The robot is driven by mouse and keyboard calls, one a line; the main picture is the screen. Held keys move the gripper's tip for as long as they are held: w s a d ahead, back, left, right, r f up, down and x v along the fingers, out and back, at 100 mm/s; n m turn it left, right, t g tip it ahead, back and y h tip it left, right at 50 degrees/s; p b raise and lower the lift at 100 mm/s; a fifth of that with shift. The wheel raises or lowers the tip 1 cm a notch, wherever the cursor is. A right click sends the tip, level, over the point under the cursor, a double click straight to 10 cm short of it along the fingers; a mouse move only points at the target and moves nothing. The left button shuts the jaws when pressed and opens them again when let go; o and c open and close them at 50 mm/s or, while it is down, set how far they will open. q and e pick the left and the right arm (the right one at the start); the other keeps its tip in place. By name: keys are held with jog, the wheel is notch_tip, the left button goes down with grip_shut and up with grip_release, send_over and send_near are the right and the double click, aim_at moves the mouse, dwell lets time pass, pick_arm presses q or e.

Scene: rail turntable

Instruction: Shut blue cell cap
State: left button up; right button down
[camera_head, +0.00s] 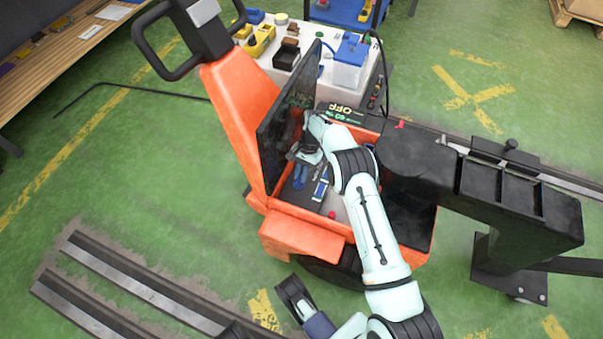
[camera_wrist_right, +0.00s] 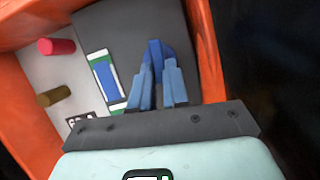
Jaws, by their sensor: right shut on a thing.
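My right gripper (camera_wrist_right: 160,66) reaches down into the open orange machine, its blue fingers close together. They are shut on a blue piece (camera_wrist_right: 155,48), which looks like the blue cap; its outline merges with the fingers. In the head view the right gripper (camera_head: 299,175) is beside the dark upright panel, partly hidden by my wrist. The cell under the cap cannot be made out.
The orange machine (camera_head: 290,238) surrounds the bay. A dark upright panel (camera_head: 276,140) stands close left of my wrist. A red knob (camera_wrist_right: 56,46) and a brass knob (camera_wrist_right: 53,96) stick up in the bay. A white cart (camera_head: 285,78) with tools stands behind.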

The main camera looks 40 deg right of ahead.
jog(key=c, duration=1.1)
grip_release()
jog(key=shift+r, duration=0.1)
jog(key=shift+v, duration=6.55)
jog(key=shift+s, duration=0.1)
